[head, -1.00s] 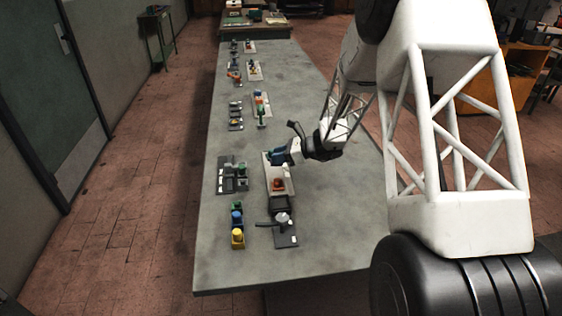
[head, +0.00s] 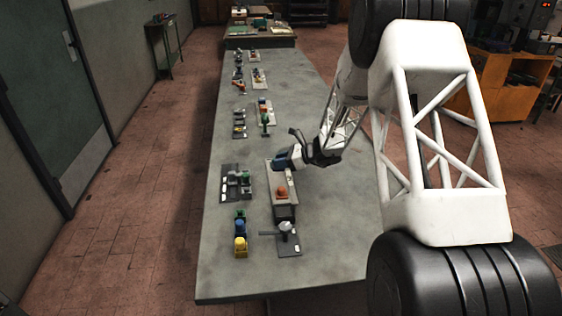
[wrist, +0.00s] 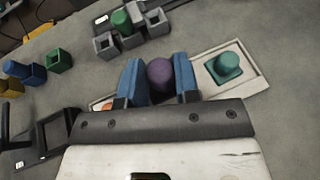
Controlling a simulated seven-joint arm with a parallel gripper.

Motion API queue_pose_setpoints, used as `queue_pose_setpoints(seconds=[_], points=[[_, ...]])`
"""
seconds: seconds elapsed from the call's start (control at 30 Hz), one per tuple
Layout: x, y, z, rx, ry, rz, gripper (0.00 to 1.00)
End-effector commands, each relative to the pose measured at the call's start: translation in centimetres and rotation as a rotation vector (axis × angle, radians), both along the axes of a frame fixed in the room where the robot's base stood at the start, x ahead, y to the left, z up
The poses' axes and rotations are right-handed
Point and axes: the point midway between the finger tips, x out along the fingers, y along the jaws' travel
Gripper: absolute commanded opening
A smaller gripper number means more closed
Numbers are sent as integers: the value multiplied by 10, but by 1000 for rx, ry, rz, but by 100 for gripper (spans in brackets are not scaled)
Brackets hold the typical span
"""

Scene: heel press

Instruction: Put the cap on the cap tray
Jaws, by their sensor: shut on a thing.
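My gripper (wrist: 160,80) has blue fingers shut on a purple cap (wrist: 160,76). Its round top shows between them, and its lower part is hidden. The pale cap tray (wrist: 252,82) lies below and behind the fingers, with a green cap (wrist: 224,64) at its right end and an orange cap (wrist: 107,104) at its left, partly hidden. Whether the purple cap touches the tray I cannot tell. In the head view my gripper (head: 285,159) is over the far end of the tray (head: 291,198), beyond the orange cap (head: 282,191).
A dark rack (head: 228,184) with grey holders and a green cylinder (wrist: 121,21) stands left of the tray. Blue (head: 240,228), green and yellow (head: 240,247) blocks stand nearer. A press-like device with a lever (head: 287,236) stands at the tray's near end. The table's right side is clear.

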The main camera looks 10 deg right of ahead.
Motion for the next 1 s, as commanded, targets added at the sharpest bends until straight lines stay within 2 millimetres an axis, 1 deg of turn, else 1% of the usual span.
queue_pose_setpoints(seconds=[0.27,0.7,1.0], points=[[0,0,-11,0,1,0,7],[0,0,-39,0,1,1,7],[0,0,-49,0,0,0,7]])
